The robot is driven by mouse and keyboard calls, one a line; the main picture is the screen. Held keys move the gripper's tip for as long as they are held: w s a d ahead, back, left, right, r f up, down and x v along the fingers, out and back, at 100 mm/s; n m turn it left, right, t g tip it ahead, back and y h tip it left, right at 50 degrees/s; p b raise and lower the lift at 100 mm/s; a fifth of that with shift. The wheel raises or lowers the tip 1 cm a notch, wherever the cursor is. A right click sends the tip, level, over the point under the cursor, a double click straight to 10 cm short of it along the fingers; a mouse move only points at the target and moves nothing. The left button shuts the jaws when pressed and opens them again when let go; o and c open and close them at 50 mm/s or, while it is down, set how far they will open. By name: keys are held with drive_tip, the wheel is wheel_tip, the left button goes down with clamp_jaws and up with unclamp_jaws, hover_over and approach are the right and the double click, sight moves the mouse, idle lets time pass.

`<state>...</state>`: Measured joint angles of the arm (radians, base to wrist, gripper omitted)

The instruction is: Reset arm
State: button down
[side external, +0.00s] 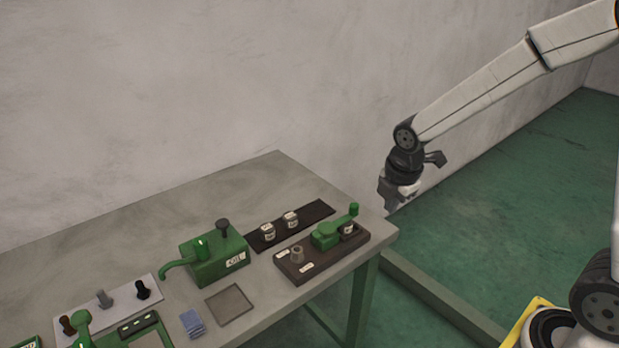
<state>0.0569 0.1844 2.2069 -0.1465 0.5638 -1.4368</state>
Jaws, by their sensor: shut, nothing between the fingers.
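My gripper (392,206) is at the lower end of my arm, just off the right corner of the grey workbench (190,205). It points down and looks shut, with nothing seen in it. Its fingertips are small in this view and partly merge with the bench's far corner. My arm reaches in from the upper right, with the wrist bent downward. The gripper is apart from the objects on the bench.
A green device on a dark board (345,256) stands nearest the gripper. Two small labelled pots sit on a dark strip (319,209). A green oil box (205,269), a grey square tray (230,307) and a blue cloth (193,324) lie leftward. Green floor (490,220) is open at right.

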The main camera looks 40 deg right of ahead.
drive_tip(key=s+a+f+m, duration=0.1)
drive_tip(key=s+m, duration=0.3)
drive_tip(key=m, duration=0.4)
drive_tip(key=s+a+f+m+y, duration=0.1)
drive_tip(key=s+a+m, duration=0.1)
drive_tip(key=s+m, duration=0.3)
drive_tip(key=m, duration=0.4)
drive_tip(key=shift+a+f, duration=0.25)
drive_tip(key=shift+f, duration=0.15)
